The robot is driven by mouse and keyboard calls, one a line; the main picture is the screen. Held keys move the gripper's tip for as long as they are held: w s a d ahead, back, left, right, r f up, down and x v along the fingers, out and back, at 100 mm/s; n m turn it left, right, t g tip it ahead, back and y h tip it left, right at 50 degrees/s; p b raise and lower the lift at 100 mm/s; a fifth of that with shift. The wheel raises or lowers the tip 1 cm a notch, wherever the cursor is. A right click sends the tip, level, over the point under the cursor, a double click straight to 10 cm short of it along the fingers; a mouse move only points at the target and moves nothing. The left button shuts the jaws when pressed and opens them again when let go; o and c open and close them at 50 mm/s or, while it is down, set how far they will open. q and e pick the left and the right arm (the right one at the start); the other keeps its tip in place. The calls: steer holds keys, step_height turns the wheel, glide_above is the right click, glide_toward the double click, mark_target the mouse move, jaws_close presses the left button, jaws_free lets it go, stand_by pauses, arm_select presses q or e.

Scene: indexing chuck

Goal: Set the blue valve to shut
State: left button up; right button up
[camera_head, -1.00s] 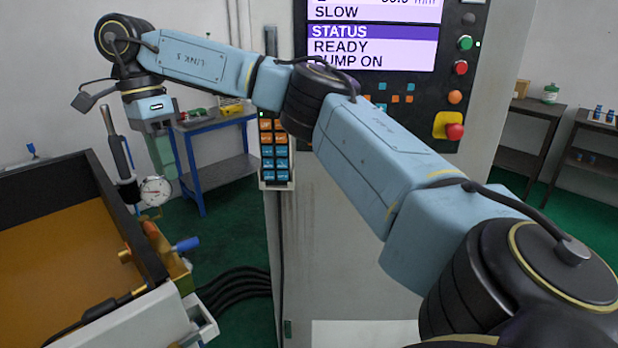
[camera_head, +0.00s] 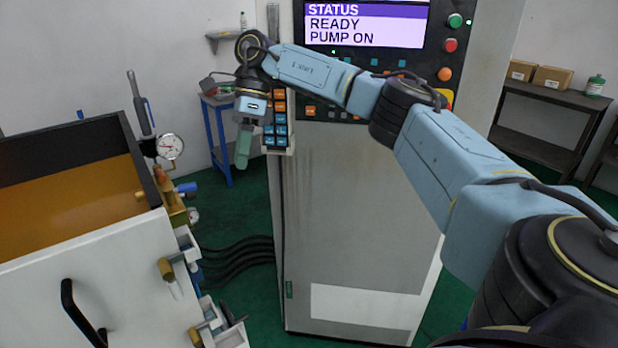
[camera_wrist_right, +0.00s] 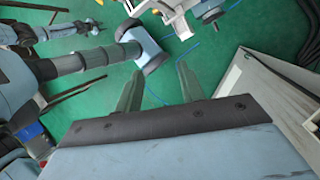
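A small blue handle (camera_head: 187,187), which looks like the blue valve, sticks out to the right from brass fittings (camera_head: 172,207) beside the white machine. It lies roughly level in the picture; I cannot tell its setting. My right gripper (camera_head: 243,150) points down, to the right of the handle and higher in the head view, apart from it. In the right wrist view its two green fingers (camera_wrist_right: 160,85) are spread with nothing between them. I cannot pick out the blue handle with certainty in the wrist view. My left gripper does not show in the head view.
A round gauge (camera_head: 171,147) stands just above the handle. A tan-handled lever (camera_head: 167,270) is below it on the white machine (camera_head: 95,265). Dark hoses (camera_head: 238,258) run to the grey control cabinet (camera_head: 350,220). Green floor shows between machine and cabinet.

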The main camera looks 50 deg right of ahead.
steer(key=w+d+f+m+t+y, duration=0.2)
steer(key=w+f+m+t+y, duration=0.15)
steer(key=f+m, duration=0.3)
steer(key=w+d+f+m+t+y, duration=0.1)
steer(key=w+f+m+t+y, duration=0.15)
steer(key=f+m+t, duration=0.4)
steer(key=s+d+f+m+t+h, duration=0.1)
steer(key=s+d+f+m+h, duration=0.1)
steer(key=d+f+m, duration=0.3)
steer(key=s+d+f+m+t+h, duration=0.2)
steer(key=d+f+m+h, duration=0.3)
steer(key=d+f, duration=0.5)
steer(key=shift+d+f+m+t, duration=0.3)
steer(key=shift+d+f+m, duration=0.1)
steer(key=shift+m, duration=0.4)
